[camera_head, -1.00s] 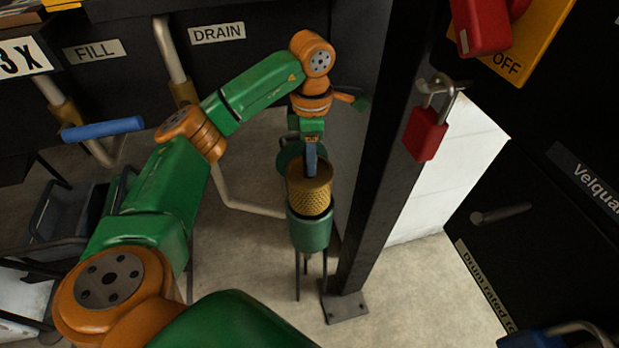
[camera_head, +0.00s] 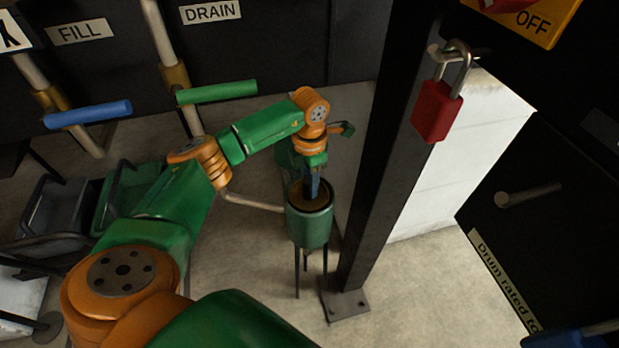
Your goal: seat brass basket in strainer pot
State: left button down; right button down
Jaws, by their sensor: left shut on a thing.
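The green strainer pot (camera_head: 309,228) stands on thin legs on the floor near the middle, left of the black post. The brass basket (camera_head: 297,194) is down inside the pot, and only its top shows at the pot's mouth. My left gripper (camera_head: 312,190) points down into the pot's mouth and is shut on the basket's top. The fingertips are partly hidden, and I cannot tell whether the basket rests on the pot's bottom.
A black post (camera_head: 385,170) with a red padlock (camera_head: 438,110) stands close right of the pot. Behind are pipes with a blue handle (camera_head: 88,114) and a green handle (camera_head: 217,92). Bins (camera_head: 55,210) stand at left. The floor in front of the pot is clear.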

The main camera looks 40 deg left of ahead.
pick_arm(q)
notch_tip(320, 180, down, 4)
jog(key=shift+r, duration=0.2)
jog(key=shift+f+b, duration=0.6)
jog(key=shift+f, duration=0.05)
jog(key=c, duration=0.5)
grip_release()
jog(key=shift+r, duration=0.25)
jog(key=shift+r+p, duration=0.6)
jog(key=shift+p, duration=0.15)
notch_tip(320, 180, up, 12)
jog(key=shift+f+b, duration=0.1)
jog(key=shift+b, duration=0.3)
jog(key=shift+s+f, duration=0.1)
